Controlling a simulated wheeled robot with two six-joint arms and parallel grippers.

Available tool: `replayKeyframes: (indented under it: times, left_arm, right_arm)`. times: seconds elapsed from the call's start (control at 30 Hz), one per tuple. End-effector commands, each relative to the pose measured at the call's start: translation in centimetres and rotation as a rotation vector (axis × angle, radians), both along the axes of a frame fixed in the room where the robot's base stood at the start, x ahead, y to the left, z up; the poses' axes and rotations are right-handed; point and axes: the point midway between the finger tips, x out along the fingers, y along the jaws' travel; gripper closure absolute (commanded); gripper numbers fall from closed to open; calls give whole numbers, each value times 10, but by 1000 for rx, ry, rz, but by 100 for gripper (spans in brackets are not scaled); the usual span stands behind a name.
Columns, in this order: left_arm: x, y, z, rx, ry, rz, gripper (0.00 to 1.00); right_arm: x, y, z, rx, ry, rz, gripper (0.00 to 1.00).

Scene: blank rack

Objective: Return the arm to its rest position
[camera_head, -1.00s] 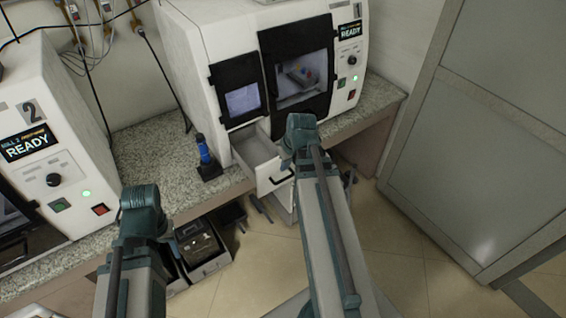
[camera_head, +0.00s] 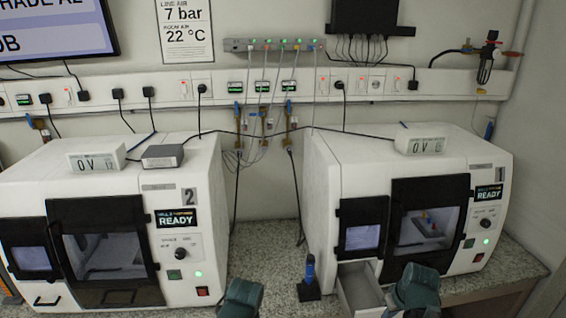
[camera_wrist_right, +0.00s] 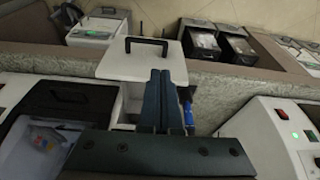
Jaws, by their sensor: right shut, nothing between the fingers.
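My right gripper (camera_wrist_right: 160,100) shows in the right wrist view with its two dark fingers together and nothing between them. In that picture the fingers overlap an open white drawer (camera_wrist_right: 140,62) with a black handle; I cannot tell how far apart they are. In the head view only upper parts of my two arms show at the bottom edge, and the right one stands in front of the lower part of machine 1 (camera_head: 322,200). My left gripper is out of view.
Machine 2 (camera_head: 120,185) stands on the left of the speckled counter (camera_head: 268,265). The drawer (camera_head: 358,288) under machine 1's small screen is pulled out. A blue-handled tool (camera_head: 310,272) stands upright beside it. Dark bins (camera_wrist_right: 200,45) show beyond the counter edge in the wrist view.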

Motion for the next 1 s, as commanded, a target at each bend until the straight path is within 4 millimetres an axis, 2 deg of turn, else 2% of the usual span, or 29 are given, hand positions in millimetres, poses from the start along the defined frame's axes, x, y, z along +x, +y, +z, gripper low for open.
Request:
replayKeyframes:
  times: [0.03, 0.27, 0.4, 0.6, 0.8, 1.0]
  left_arm:
    - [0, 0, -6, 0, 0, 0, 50]
    - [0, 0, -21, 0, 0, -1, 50]
    - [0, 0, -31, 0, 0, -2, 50]
    - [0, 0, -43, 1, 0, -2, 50]
    - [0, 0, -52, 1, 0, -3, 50]
    - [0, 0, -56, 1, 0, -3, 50]
  right_arm:
    - [2, 17, -6, 2, 16, 21, 100]
    - [0, 103, -27, -6, 116, 102, 100]
    - [-9, 151, -38, -29, 175, 145, 100]
    - [-30, 214, -52, -78, 248, 200, 100]
    - [-52, 258, -61, -132, 295, 235, 100]
    - [-64, 277, -64, -163, 315, 249, 100]
